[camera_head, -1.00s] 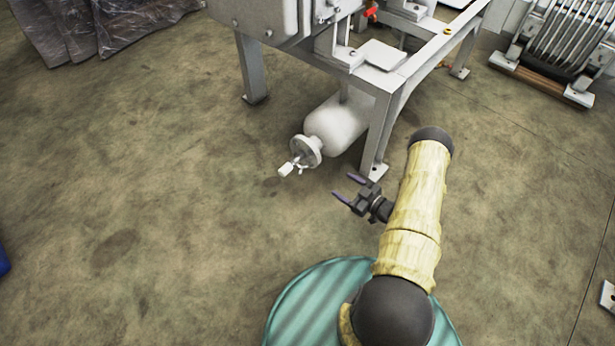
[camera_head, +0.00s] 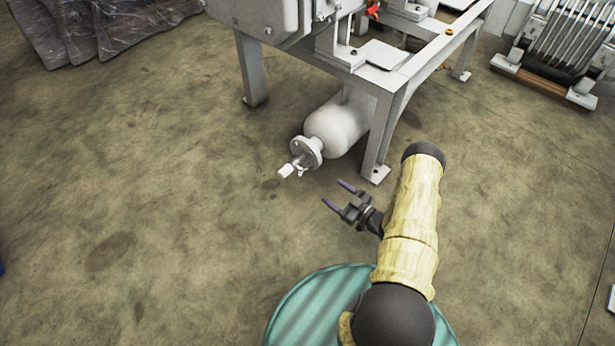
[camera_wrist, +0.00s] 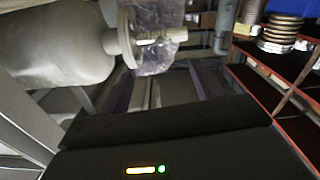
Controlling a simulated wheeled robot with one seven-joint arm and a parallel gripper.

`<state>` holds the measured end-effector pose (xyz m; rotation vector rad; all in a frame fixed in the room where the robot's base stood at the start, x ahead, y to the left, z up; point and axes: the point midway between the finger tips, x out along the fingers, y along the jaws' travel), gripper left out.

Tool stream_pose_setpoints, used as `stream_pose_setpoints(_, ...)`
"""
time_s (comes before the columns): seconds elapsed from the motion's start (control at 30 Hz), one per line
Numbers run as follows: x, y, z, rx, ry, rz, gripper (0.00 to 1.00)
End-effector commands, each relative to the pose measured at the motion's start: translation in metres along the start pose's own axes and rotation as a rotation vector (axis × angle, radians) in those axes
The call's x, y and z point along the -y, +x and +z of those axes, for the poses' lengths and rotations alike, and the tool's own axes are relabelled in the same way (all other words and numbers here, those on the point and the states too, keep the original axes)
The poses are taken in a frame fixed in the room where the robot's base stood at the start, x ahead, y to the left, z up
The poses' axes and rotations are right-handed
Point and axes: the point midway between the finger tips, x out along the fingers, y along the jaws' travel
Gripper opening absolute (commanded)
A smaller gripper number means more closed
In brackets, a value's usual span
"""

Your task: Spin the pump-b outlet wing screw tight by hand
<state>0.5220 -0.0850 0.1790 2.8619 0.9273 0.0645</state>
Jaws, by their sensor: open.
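The outlet of a white cylinder vessel (camera_head: 338,124) under the frame ends in a round flange (camera_head: 307,151). A small pale fitting (camera_head: 286,170) with what looks like a wing screw (camera_head: 301,172) juts from it, low near the floor. My gripper (camera_head: 336,194) is open and empty, below and right of the fitting, with a clear gap. In the wrist view the vessel (camera_wrist: 55,45) fills the upper left. Its flange (camera_wrist: 127,37) and pale fitting (camera_wrist: 172,35) lie beyond my open fingers (camera_wrist: 157,92). The wing screw itself is too small to make out there.
A grey steel frame leg (camera_head: 375,150) stands close right of the vessel, and another leg (camera_head: 250,72) stands behind left. Plastic-wrapped goods (camera_head: 95,28) lie at the back left. A finned unit (camera_head: 562,50) stands at the back right. Floor left of the fitting is clear.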

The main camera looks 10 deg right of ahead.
Motion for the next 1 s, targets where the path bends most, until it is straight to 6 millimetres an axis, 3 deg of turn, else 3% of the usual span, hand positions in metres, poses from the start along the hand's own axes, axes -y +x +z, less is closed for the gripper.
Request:
stream_pose_setpoints(0.6, 0.002, 0.11, 0.003, -0.003, -0.001, -0.004, 0.65)
stream_pose_setpoints(0.8, 0.002, 0.127, 0.001, -0.001, 0.001, -0.003, 0.65)
stream_pose_setpoints(1.0, 0.002, 0.128, -0.001, -0.001, 0.002, -0.002, 0.65)
